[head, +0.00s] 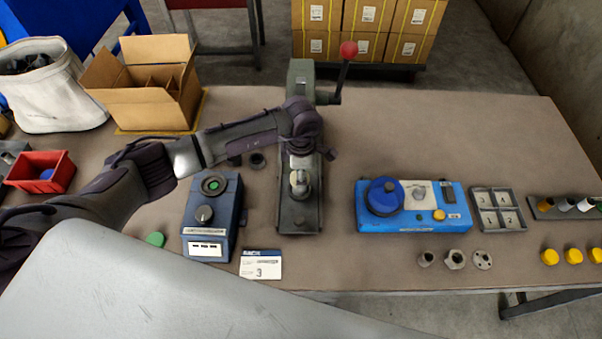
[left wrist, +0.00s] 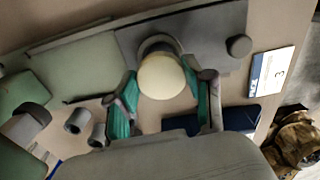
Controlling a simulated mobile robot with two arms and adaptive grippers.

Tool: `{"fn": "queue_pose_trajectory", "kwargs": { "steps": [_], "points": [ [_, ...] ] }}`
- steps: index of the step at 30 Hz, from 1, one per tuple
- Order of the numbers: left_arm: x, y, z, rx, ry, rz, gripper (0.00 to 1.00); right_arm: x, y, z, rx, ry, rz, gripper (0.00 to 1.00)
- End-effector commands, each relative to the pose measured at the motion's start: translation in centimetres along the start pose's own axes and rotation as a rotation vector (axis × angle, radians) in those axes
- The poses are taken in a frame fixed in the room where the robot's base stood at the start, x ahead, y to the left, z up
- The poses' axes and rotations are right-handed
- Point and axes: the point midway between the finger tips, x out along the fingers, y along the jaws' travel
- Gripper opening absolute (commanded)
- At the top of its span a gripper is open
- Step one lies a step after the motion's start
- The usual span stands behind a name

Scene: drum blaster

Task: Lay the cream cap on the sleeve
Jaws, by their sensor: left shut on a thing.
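The cream cap (left wrist: 162,76) shows as a pale round dome between the teal-padded fingers of my left gripper (left wrist: 160,80), which is shut on it. In the head view my left gripper (head: 300,166) points down over the base of the grey press, with the cap low between its fingers. A grey round part, seemingly the sleeve (left wrist: 158,42), shows just behind the cap in the left wrist view. The cap and fingers hide most of it, and I cannot tell whether the cap touches it. My right gripper is not in view.
The grey press (head: 301,78) has a red-knobbed lever (head: 348,50). A dark blue control box (head: 211,222) stands left of its base, and a blue device (head: 440,213) stands to the right. A white card (head: 261,264) lies in front. The back right of the table is clear.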

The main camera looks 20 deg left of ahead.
Motion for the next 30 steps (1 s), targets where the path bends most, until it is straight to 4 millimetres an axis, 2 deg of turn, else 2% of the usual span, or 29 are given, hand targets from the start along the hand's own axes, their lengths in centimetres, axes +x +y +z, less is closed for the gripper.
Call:
{"fn": "queue_pose_trajectory", "kwargs": {
  "steps": [30],
  "points": [
    [0.59, 0.08, 0.00, 0.000, 0.000, 0.001, 0.37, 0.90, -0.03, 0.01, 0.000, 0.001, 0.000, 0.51]
  ]
}}
